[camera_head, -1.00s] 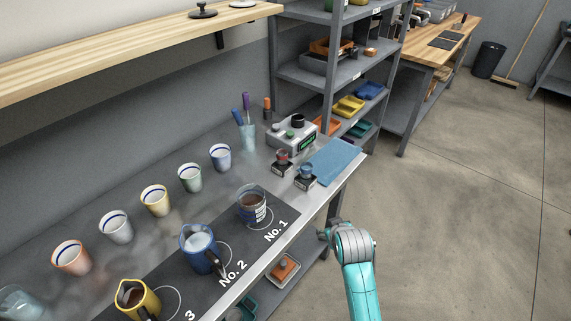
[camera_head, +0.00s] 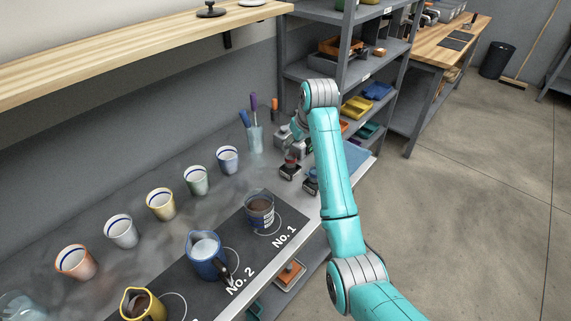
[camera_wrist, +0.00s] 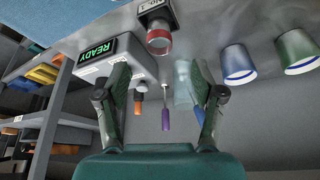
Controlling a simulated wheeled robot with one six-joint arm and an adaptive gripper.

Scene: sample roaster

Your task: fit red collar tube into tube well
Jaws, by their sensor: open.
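The red collar tube (camera_head: 291,160) sits upright in a small black stand on the steel bench. In the wrist view, which is upside down, the tube (camera_wrist: 158,38) shows a clear body with a red ring, just beyond my fingertips. My gripper (camera_wrist: 160,78) is open and empty, its fingers spread to either side with the tube apart from them. In the head view my gripper is partly hidden by my arm above the back of the bench. The grey meter (camera_wrist: 100,55) with a lit READY display is beside the left finger. Its tube well cannot be made out clearly.
A blue-collared tube (camera_head: 311,176) stands close to the red one, partly behind my arm. A pen cup (camera_head: 254,138) stands behind. Several cups (camera_head: 196,180) line the wall, and a glass of brown contents (camera_head: 260,209) stands on the dark mat.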

